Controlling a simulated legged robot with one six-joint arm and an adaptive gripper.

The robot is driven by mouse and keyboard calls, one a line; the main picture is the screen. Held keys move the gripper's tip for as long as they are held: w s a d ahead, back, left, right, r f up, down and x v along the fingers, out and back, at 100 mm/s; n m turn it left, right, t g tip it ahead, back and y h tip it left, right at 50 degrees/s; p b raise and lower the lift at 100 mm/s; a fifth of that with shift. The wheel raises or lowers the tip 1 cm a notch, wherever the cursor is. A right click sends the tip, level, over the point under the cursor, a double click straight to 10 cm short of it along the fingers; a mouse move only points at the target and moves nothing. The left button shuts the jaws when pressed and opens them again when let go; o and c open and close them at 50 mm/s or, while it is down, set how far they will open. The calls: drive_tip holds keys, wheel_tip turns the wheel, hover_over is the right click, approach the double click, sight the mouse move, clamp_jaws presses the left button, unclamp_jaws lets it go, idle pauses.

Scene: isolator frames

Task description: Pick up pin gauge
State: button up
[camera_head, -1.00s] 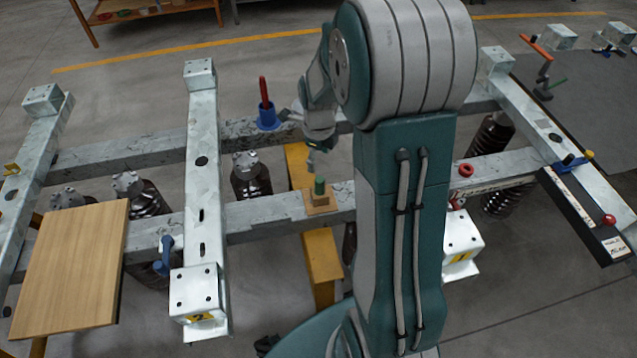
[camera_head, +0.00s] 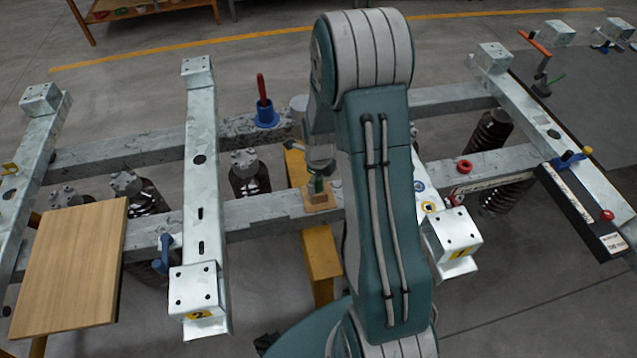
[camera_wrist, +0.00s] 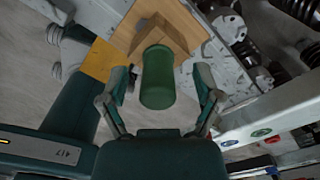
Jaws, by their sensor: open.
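The pin gauge, seen as a green cylinder (camera_head: 316,186), stands on a small wooden block (camera_head: 321,203) on the near metal beam. In the wrist view the green cylinder (camera_wrist: 157,78) lies between the two fingers of my gripper (camera_wrist: 160,84), with a visible gap on each side. The wooden block (camera_wrist: 186,22) shows beyond it. My gripper (camera_head: 318,174) is open and close above the block in the head view, and partly covers the green cylinder. The lower part of the gauge is hidden in the block.
Metal beams (camera_head: 262,213) form a frame around the block. A red pin in a blue holder (camera_head: 265,115) stands on the far beam, left of my arm. A wooden board (camera_head: 70,265) lies at the left. A red ring (camera_head: 464,167) sits on the near beam at the right.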

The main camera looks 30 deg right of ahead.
drive_tip(key=shift+a, duration=0.1)
clamp_jaws()
drive_tip(key=shift+r, duration=0.55)
wheel_tip(320, 180, up, 2)
drive_tip(key=shift+r, duration=0.25)
drive_tip(key=s+d+r, duration=0.6)
drive_tip(key=s+r, duration=0.3)
drive_tip(key=s, duration=0.3)
drive_tip(key=shift+s+d+r, duration=0.15)
drive_tip(key=shift+d+r, duration=0.1)
drive_tip(key=shift+d, duration=0.15)
drive_tip(key=shift+r, duration=0.1)
